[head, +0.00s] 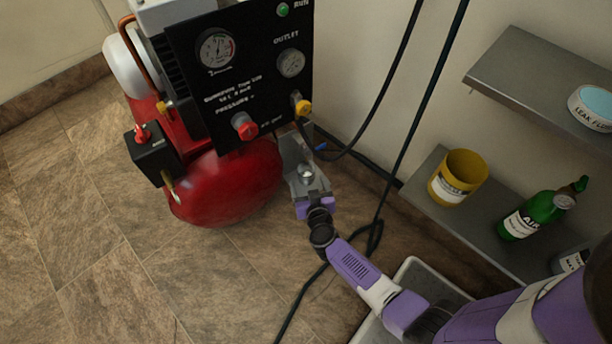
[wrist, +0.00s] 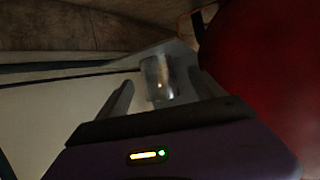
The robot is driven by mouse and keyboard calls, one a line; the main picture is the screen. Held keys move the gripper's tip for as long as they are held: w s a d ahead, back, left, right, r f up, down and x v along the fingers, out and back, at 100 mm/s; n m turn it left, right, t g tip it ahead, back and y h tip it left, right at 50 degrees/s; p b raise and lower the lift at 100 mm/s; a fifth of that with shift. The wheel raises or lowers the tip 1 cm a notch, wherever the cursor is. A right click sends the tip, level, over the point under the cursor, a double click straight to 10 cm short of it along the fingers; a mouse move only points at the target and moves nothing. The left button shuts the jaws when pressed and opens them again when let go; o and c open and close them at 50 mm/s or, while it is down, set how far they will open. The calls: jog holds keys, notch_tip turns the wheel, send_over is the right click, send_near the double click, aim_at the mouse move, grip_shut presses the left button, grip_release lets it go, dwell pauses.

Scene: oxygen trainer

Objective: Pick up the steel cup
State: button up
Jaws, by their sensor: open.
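The steel cup (head: 306,174) is small and shiny, low beside the red compressor tank in the head view. It also shows in the wrist view (wrist: 158,76), between my two fingers and near their tips. My gripper (head: 309,188) reaches to the cup from below in the head view. Its fingers are apart, one on each side of the cup in the wrist view (wrist: 162,88). I cannot tell whether either finger touches the cup. The cup's lower part and what it stands on are partly hidden by my gripper.
The red compressor (head: 225,185) with its black gauge panel (head: 245,70) stands close to the left of my gripper. Black hoses (head: 400,140) hang to the right. A grey shelf (head: 425,190) holds a yellow container (head: 458,178) and a green bottle (head: 535,215). Floor at left is clear.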

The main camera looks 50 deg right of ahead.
aim_at(308, 179)
jog(key=b+x, duration=0.3)
jog(key=x, duration=0.2)
jog(key=shift+d+r, duration=0.2)
jog(key=c, duration=1.7)
jog(key=shift+o, duration=0.2)
jog(key=shift+s+r+p, duration=0.1)
jog(key=shift+r+p, duration=0.15)
jog(key=shift+p, duration=0.15)
